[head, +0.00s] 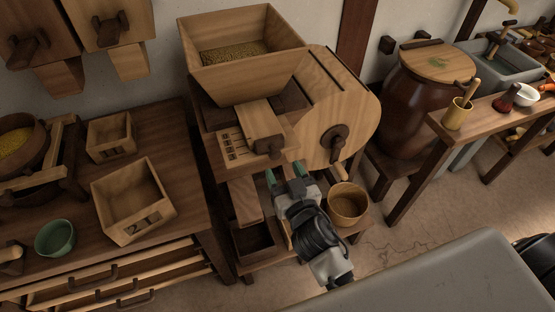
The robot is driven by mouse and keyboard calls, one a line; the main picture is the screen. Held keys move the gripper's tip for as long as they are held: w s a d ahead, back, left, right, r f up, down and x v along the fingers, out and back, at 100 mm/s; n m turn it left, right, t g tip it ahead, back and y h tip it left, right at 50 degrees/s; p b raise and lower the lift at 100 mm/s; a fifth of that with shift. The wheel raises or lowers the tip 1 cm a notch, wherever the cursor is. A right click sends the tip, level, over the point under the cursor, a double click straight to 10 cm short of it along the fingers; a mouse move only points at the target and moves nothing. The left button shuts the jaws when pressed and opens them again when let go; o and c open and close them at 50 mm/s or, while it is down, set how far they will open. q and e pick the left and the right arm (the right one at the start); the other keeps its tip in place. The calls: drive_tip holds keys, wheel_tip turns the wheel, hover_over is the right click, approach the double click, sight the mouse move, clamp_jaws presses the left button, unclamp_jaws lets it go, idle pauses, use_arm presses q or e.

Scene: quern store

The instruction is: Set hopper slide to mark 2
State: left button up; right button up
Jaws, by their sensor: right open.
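The wooden hopper (240,62) holds grain and sits on top of the mill. Its slide (260,118) is a pale board below the hopper's front, with a dark knob (269,147) at its front end. A row of dark marks (231,145) lies on the wood left of the slide; the numbers are too small to read. My right gripper (286,174) is open, its green-tipped fingers just below and in front of the knob, with nothing seen between them. Whether a finger touches the knob cannot be told. My left gripper is not in view.
The mill's round housing with a dark crank (334,140) stands right of the slide. A wooden tub (348,203) is on the low shelf right of my arm. A wooden bench (175,165) with boxes and a green bowl (55,237) is at left.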

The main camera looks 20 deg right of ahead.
drive_tip(key=shift+s+d+b, duration=0.1)
drive_tip(key=shift+s+b, duration=0.2)
drive_tip(key=shift+s, duration=1.95)
drive_tip(key=s+f+n+g, duration=0.1)
drive_tip(key=s+f+g, duration=0.2)
drive_tip(key=f, duration=0.8)
drive_tip(key=s+f+g, duration=0.3)
drive_tip(key=f, duration=0.8)
drive_tip(key=s+f+n+g, duration=0.1)
drive_tip(key=s+f+g, duration=0.2)
drive_tip(key=f, duration=0.8)
drive_tip(key=s+d+f+g, duration=0.4)
drive_tip(key=s+f, duration=0.4)
drive_tip(key=s, duration=0.4)
drive_tip(key=s+d+f+g, duration=0.4)
drive_tip(key=s+f, duration=0.4)
drive_tip(key=s, duration=0.4)
drive_tip(key=shift+d+h, duration=0.15)
drive_tip(key=shift+h, duration=0.15)
